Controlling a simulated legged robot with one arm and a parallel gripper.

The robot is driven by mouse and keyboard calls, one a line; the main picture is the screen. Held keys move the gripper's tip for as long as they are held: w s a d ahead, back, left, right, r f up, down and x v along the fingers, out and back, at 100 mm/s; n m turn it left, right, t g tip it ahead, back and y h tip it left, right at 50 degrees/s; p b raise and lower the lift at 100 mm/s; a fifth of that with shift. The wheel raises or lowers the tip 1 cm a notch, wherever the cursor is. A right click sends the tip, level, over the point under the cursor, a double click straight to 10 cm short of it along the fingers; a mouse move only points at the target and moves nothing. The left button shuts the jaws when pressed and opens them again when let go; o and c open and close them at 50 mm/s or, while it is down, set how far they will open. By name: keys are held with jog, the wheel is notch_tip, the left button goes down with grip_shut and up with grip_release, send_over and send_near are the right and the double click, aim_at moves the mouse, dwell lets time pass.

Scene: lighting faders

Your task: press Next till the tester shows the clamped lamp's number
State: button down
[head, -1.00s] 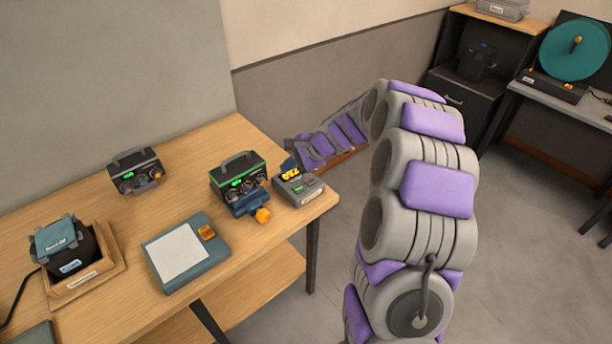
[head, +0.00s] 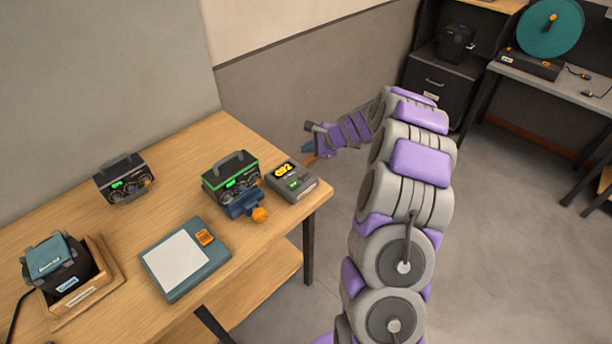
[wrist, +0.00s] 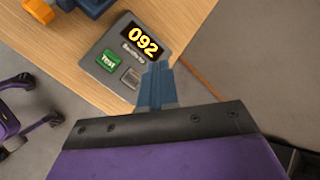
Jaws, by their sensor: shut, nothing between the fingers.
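The tester (head: 293,184) is a grey box near the right end of the wooden table; it also shows in the wrist view (wrist: 98,62). Its amber display (wrist: 143,40) reads 092. Below the display are a green Test button (wrist: 110,61) and a grey button (wrist: 131,77) whose label I cannot read. A black lamp unit (head: 228,172) with a green-lit edge sits left of the tester, behind a blue clamp (head: 240,204) with an orange knob. Its green number is too small to read. My gripper (wrist: 158,66) is shut and empty, its blue fingertips beside the grey button; contact is not clear.
A second black unit (head: 123,178) stands further left. A blue-grey pad with a white panel (head: 176,262) lies in front. A wooden holder (head: 104,262) with a dark device is at the left. Floor is open right of the table.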

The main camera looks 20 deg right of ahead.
aim_at(306, 177)
jog(key=f+b, duration=0.6)
jog(key=f, duration=0.2)
jog(key=shift+a+b, duration=0.2)
jog(key=shift+b, duration=0.1)
jog(key=shift+f, duration=0.25)
jog(key=shift+a, duration=0.45)
jog(key=shift+d, duration=0.35)
jog(key=shift+a, duration=0.25)
jog(key=shift+d, duration=0.15)
dwell(0.4)
jog(key=shift+f, duration=0.35)
